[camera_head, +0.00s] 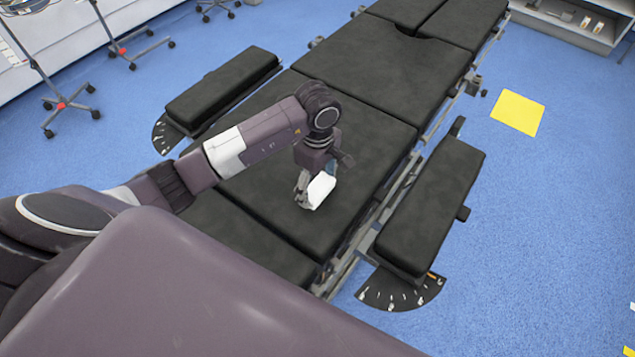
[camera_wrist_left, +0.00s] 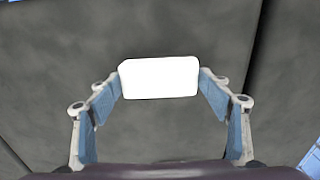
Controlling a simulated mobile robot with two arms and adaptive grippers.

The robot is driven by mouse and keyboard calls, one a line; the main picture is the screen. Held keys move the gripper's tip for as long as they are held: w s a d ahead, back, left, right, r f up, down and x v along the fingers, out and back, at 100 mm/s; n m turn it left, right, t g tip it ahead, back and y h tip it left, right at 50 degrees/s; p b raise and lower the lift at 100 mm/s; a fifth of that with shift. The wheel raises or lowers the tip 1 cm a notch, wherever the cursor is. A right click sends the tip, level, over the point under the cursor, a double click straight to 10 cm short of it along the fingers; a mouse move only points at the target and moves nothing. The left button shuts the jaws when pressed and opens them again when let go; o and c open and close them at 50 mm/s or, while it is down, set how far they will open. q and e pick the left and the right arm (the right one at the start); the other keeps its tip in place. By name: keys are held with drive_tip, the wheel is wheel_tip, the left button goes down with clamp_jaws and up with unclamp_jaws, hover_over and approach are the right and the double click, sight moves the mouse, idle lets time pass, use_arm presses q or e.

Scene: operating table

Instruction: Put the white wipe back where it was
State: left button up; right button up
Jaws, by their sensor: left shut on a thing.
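My left gripper (camera_head: 311,188) is over the black operating table (camera_head: 345,135), pointing down. It is shut on the white wipe (camera_head: 320,190), a small white block. In the left wrist view the wipe (camera_wrist_left: 159,78) sits between the blue-padded fingertips of the left gripper (camera_wrist_left: 160,88), with the dark table pad behind it. I cannot tell whether the wipe touches the pad or hangs just above it. My right gripper does not show in either view.
Black arm boards flank the table at the left (camera_head: 222,85) and right (camera_head: 430,205). A yellow square (camera_head: 517,112) lies on the blue floor at right. Wheeled stands (camera_head: 68,104) are at upper left. A white shelf unit (camera_head: 570,22) is at upper right. The table's pad around the gripper is clear.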

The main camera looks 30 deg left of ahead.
sight(318, 187)
use_arm(q)
drive_tip(key=shift+f, duration=0.1)
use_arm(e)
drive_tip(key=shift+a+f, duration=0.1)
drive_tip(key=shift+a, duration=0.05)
use_arm(q)
drive_tip(key=shift+f+b, duration=0.15)
drive_tip(key=shift+b, duration=0.15)
drive_tip(key=o, duration=1.1)
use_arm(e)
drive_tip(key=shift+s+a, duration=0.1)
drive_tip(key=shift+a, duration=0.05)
use_arm(q)
drive_tip(key=shift+r, duration=0.25)
drive_tip(key=shift+r, duration=0.2)
wheel_tip(318, 187, up, 12)
drive_tip(key=b, duration=0.1)
drive_tip(key=shift+f+b, duration=0.15)
drive_tip(key=shift+b, duration=0.2)
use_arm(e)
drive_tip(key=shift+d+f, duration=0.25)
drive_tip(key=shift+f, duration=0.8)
